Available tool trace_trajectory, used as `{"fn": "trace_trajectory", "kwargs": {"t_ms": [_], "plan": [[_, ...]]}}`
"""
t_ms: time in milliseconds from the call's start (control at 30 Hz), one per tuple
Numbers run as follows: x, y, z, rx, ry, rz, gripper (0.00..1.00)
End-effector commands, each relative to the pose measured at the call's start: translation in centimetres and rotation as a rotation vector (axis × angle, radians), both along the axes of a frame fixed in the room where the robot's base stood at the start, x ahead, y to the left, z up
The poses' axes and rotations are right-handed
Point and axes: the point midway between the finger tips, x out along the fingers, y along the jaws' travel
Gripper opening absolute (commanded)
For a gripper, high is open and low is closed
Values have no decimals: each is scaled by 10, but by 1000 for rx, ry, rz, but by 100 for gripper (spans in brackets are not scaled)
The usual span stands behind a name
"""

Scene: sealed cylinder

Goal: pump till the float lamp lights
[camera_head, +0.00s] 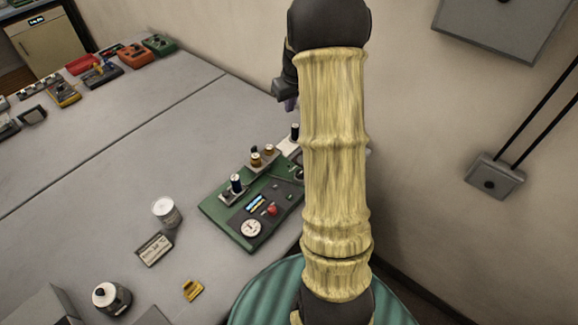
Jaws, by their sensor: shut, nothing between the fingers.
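A green panel (225,218) lies on the grey table near my arm. It carries a white round dial (250,228), a red knob (271,209), a small blue-lit display (255,202), and a blue-and-black post (236,184). Brass-coloured parts (262,157) stand on its far side. My arm covers the panel's right part. I cannot make out which part is the pump or the float lamp. My gripper (290,103) is above the table, beyond the panel, partly hidden by my arm. It is shut and seems to hold nothing.
A white cup (166,212), a label card (154,249), a yellow piece (193,290) and a black-and-white round pot (111,298) sit left of the panel. Several coloured devices line the far left edge. The table's middle is clear. A wall (450,190) rises at right.

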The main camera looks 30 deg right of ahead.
Motion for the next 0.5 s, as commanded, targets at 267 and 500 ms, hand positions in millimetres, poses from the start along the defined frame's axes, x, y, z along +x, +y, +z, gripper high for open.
{"fn": "trace_trajectory", "kwargs": {"t_ms": [267,500], "plan": [[0,0,0,0,0,0,0],[-9,21,-1,1,3,1,0]]}}
